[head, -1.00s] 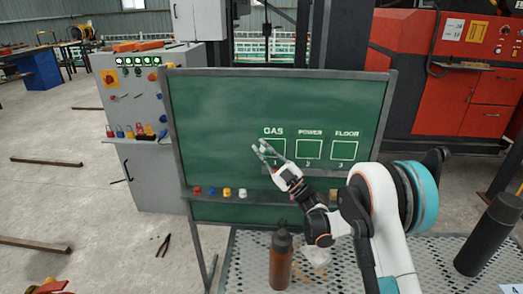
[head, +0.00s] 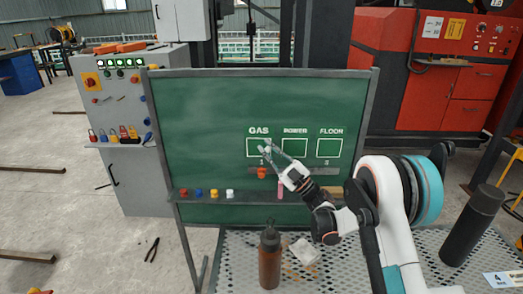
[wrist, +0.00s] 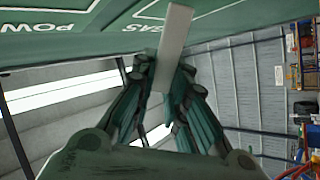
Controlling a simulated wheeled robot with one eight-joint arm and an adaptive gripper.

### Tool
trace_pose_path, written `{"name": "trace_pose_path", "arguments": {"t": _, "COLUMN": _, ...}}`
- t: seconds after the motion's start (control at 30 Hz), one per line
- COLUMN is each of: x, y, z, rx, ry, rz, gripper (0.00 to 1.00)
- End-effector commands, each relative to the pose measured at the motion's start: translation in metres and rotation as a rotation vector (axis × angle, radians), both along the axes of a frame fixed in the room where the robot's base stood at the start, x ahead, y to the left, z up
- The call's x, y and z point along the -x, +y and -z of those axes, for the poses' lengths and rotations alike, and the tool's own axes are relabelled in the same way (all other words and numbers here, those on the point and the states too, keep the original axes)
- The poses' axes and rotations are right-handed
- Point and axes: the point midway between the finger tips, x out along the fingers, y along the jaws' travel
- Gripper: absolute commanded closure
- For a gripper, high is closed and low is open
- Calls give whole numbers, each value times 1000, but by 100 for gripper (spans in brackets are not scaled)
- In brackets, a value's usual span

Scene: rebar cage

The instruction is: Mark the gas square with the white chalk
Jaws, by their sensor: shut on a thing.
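The green chalkboard (head: 200,130) stands ahead of me, with white-outlined squares under GAS, POWER and FLOOR. The gas square (head: 251,154) is the left one. My gripper (head: 267,147) is in front of its right part and partly covers it. In the wrist view my gripper (wrist: 164,80) is shut on the pale white chalk (wrist: 175,35), a straight stick pointing toward the board. The chalk's far end overlaps the board (wrist: 70,48) near the GAS lettering. I cannot tell whether it touches. No mark is visible in the square, though fingers hide part.
The board's ledge (head: 250,196) holds several coloured pieces, including a white one (head: 230,194). A brown bottle (head: 269,262) and a dark cylinder (head: 470,225) stand on the perforated table (head: 345,275). A grey control cabinet (head: 135,180) stands left.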

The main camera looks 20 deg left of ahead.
Motion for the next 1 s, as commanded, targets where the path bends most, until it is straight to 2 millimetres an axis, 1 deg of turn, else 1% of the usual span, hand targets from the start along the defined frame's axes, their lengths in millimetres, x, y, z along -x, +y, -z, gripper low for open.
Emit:
{"name": "trace_pose_path", "arguments": {"t": 0.1, "x": -1, "y": -3, "z": 0, "rx": 0, "ry": -1, "rz": -1, "gripper": 100}}
{"name": "trace_pose_path", "arguments": {"t": 0.27, "x": -1, "y": 0, "z": 0, "rx": 0, "ry": 0, "rz": -2, "gripper": 100}}
{"name": "trace_pose_path", "arguments": {"t": 0.63, "x": 5, "y": 27, "z": 0, "rx": 0, "ry": 0, "rz": -2, "gripper": 100}}
{"name": "trace_pose_path", "arguments": {"t": 0.87, "x": 6, "y": 34, "z": 0, "rx": 1, "ry": 1, "rz": -1, "gripper": 100}}
{"name": "trace_pose_path", "arguments": {"t": 1.0, "x": 9, "y": 42, "z": 0, "rx": 1, "ry": 1, "rz": -1, "gripper": 100}}
